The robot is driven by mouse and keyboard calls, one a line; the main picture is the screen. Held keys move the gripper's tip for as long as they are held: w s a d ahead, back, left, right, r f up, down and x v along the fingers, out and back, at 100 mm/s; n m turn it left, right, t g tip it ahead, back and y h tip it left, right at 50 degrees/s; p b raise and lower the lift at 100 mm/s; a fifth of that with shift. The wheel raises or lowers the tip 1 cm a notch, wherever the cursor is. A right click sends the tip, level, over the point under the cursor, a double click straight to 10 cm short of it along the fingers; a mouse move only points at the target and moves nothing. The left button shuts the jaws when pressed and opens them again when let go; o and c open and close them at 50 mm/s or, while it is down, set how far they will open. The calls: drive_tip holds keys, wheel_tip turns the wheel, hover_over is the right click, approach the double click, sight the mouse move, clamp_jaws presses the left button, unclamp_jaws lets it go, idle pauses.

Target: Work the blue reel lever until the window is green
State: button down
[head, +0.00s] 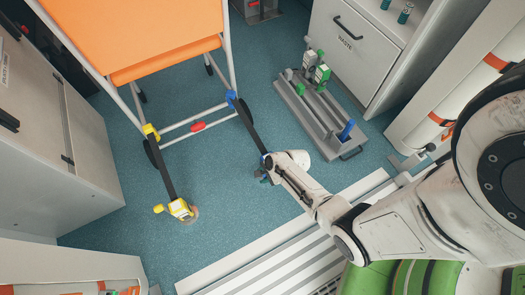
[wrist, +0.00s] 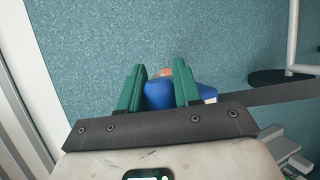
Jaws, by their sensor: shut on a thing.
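My gripper (wrist: 159,72) has its green fingers on both sides of a blue part (wrist: 160,95), which looks like the blue reel lever, and is shut on it. In the head view my gripper (head: 265,174) is low over the floor at the lower end of a dark strap (head: 248,128). That strap runs up to a blue hook (head: 231,97) on the stretcher frame. The blue reel is mostly hidden behind my wrist and fingers. Its window does not show, so I cannot tell its colour.
A yellow reel (head: 180,208) with its own strap lies to the left. The orange-topped wheeled stretcher (head: 140,40) stands behind. A grey tray (head: 310,115) with green and blue items lies to the right. The ramp edge (head: 240,248) is in front. Floor between the reels is clear.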

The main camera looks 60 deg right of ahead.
drive_tip(key=shift+s+a+f, duration=0.15)
drive_tip(key=c, duration=0.8)
unclamp_jaws()
drive_tip(key=shift+c, duration=0.2)
drive_tip(key=p+v, duration=0.6)
drive_tip(key=v, duration=0.5)
